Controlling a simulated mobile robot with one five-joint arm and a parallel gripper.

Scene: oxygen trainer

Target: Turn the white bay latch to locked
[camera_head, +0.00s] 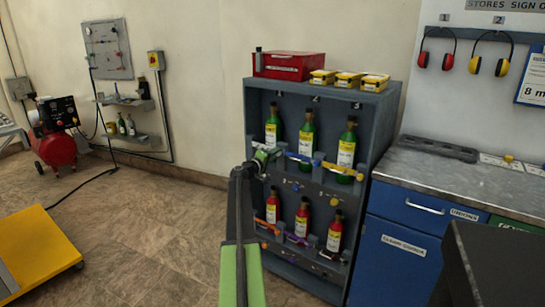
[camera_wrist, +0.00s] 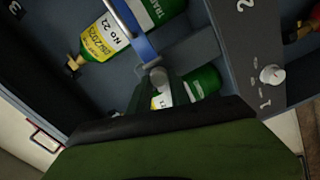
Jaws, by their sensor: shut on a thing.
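A dark grey rack (camera_head: 362,120) holds green bottles in its upper row and red bottles in its lower row. My gripper (camera_head: 262,158) is at the upper left bay, in front of the lower part of the left green bottle (camera_head: 273,128). In the wrist view, my gripper (camera_wrist: 158,85) is shut around a small pale knob-like piece, seemingly the white bay latch (camera_wrist: 158,74). Most of this latch is hidden by the jaws, so its angle cannot be told. A blue latch bar (camera_wrist: 132,28) crosses the neighbouring bottle (camera_wrist: 105,38).
A yellow latch (camera_head: 342,172) crosses the upper right bay. A white round knob (camera_wrist: 271,75) sits on the rack face beside my gripper. A red case (camera_head: 289,66) and yellow boxes (camera_head: 347,80) lie on top. A blue cabinet (camera_head: 405,212) stands at right; floor at left is partly clear.

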